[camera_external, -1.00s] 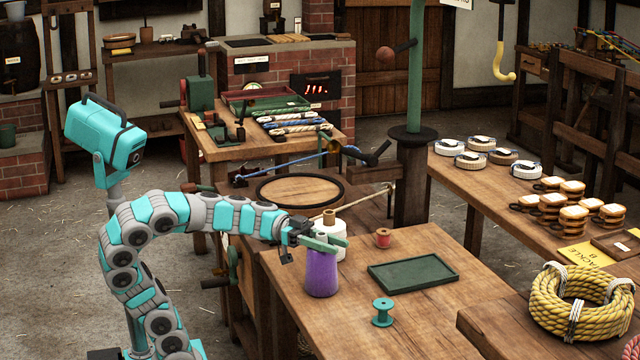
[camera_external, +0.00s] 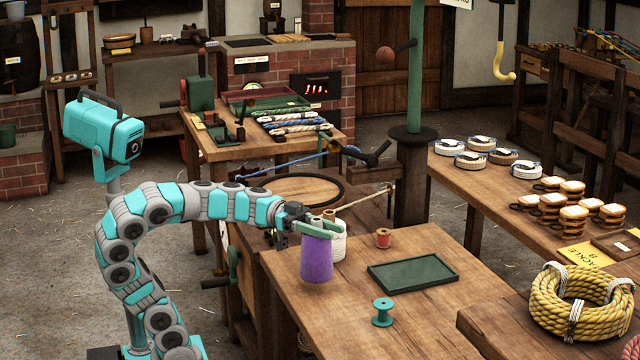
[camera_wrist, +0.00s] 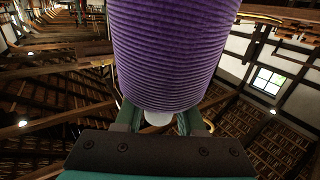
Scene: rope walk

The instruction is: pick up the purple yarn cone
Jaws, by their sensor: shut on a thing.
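The purple yarn cone (camera_external: 316,259) is upright in the external view, with its base a little above the wooden table. My gripper (camera_external: 318,228) is shut on its top end. In the wrist view the ribbed purple yarn cone (camera_wrist: 175,50) fills the upper middle, with a pale tip below it between the fingers of my gripper (camera_wrist: 160,122). A white yarn cone (camera_external: 339,245) stands just behind and right of the purple one and is partly hidden by it.
On the same table (camera_external: 345,305) are a red spool (camera_external: 382,238), a dark green tray (camera_external: 413,273) and a teal spool (camera_external: 382,312). A yellow rope coil (camera_external: 580,300) lies on the bench at right. The table's front middle is clear.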

